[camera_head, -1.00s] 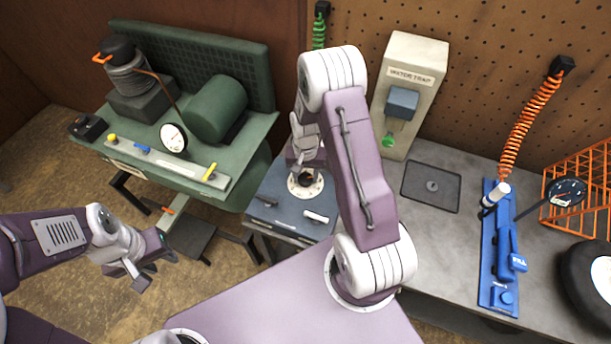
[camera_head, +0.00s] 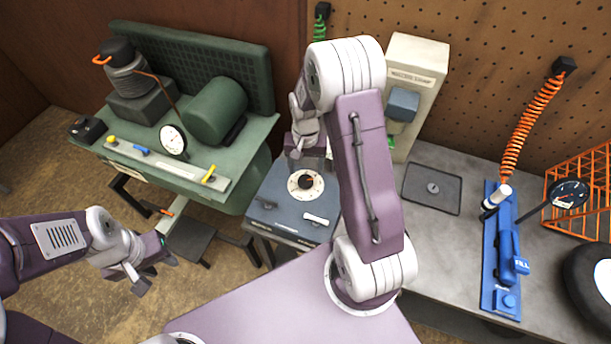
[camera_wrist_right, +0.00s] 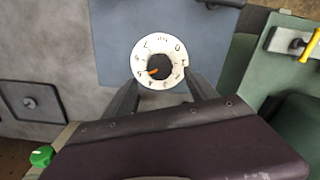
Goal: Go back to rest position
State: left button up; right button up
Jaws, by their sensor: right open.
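My right arm arches over the dark blue box (camera_head: 275,212). My right gripper (camera_wrist_right: 165,88) is open and empty, its two fingers apart on the near side of the dial. The round white dial (camera_head: 306,184) with a black knob is on top of the box. In the right wrist view the dial (camera_wrist_right: 159,62) shows marks around its rim and an orange pointer on the knob. The gripper appears clear of the knob. My left gripper (camera_head: 143,277) hangs at the lower left over the floor, apart from everything; its jaw state is unclear.
A green compressor bench (camera_head: 240,150) stands at the left. A beige water trap unit (camera_head: 425,58) stands behind my right arm. The grey counter (camera_head: 445,233) holds a blue fill tool (camera_head: 500,255), a gauge (camera_head: 568,194) and a tire (camera_head: 580,290). Floor shows at lower left.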

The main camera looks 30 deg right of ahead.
jog(key=shift+r, duration=1.55)
